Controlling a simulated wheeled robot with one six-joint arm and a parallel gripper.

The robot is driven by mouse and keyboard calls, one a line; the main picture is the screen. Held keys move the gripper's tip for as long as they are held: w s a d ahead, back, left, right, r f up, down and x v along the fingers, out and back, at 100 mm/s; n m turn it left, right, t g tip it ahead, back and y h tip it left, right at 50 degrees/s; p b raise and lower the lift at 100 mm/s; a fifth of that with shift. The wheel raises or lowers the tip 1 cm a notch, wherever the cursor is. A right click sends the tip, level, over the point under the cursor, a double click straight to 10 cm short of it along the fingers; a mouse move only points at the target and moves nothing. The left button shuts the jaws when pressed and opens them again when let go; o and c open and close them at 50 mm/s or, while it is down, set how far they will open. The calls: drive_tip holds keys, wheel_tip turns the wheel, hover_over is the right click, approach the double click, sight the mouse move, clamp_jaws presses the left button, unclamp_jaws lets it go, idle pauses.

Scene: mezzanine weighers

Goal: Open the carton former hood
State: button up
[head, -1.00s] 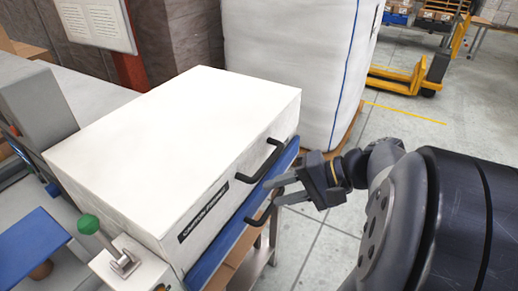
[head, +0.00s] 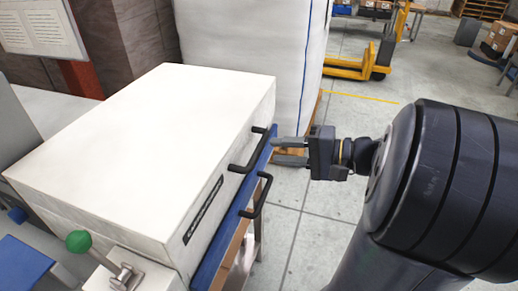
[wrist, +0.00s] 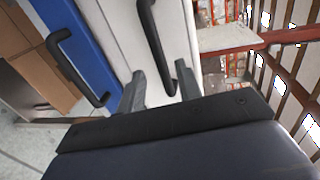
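The carton former hood (head: 150,125) is a large white box lid, closed, with a dark label (head: 203,209) on its front. A black bar handle (head: 247,152) sits on its front face; it also shows in the wrist view (wrist: 152,42). My gripper (head: 276,151) is open and empty, just right of the handle's far end. In the wrist view, one end of the handle appears between my two fingers (wrist: 160,88); I cannot tell whether they touch it.
A blue panel (head: 218,257) below the hood carries a second black handle (head: 258,197). A green-knobbed lever (head: 78,241) stands at the front left corner. A large white bulk bag (head: 245,55) stands behind. A yellow pallet truck (head: 355,68) is farther back.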

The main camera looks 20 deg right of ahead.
sight(262, 150)
drive_tip(key=shift+x, duration=3.05)
clamp_jaws()
